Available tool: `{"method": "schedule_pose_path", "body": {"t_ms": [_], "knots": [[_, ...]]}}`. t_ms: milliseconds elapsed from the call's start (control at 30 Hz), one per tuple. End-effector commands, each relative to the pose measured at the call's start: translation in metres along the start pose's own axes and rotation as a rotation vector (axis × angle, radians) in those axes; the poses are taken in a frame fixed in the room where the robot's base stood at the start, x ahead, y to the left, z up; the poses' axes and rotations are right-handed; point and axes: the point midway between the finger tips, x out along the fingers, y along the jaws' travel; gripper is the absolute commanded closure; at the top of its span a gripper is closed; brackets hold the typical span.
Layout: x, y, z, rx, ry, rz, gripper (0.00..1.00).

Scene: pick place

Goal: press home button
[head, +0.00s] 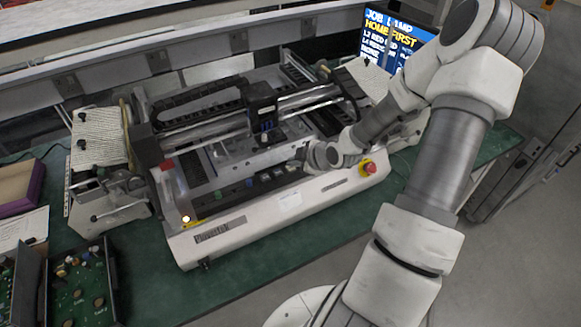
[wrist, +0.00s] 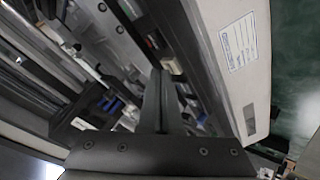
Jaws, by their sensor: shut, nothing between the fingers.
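The white machine (head: 285,205) stands on a green bench top, with a row of small buttons (head: 249,182) along its front panel, some dark and some green. I cannot read which one is the home button. The row also shows in the wrist view, with a pale key (wrist: 168,66) near the fingertips. My gripper (head: 303,160) is shut and empty over the right part of this panel. In the wrist view my gripper (wrist: 160,74) points along the button row, its fingers hiding part of it. I cannot tell whether it touches a button.
A screen (head: 395,38) at the back reads "HOME FIRST". A red knob (head: 367,167) sits at the panel's right end and a lit lamp (head: 186,218) at its left. A gantry rail (head: 215,125) crosses above the machine. Open circuit boxes (head: 80,285) stand front left.

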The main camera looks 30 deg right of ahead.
Motion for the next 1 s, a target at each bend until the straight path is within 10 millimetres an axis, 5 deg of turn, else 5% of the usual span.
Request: {"method": "schedule_pose_path", "body": {"t_ms": [1000], "knots": [[-0.006,0.004,-0.004,0.0,-0.001,0.0,1.0]]}}
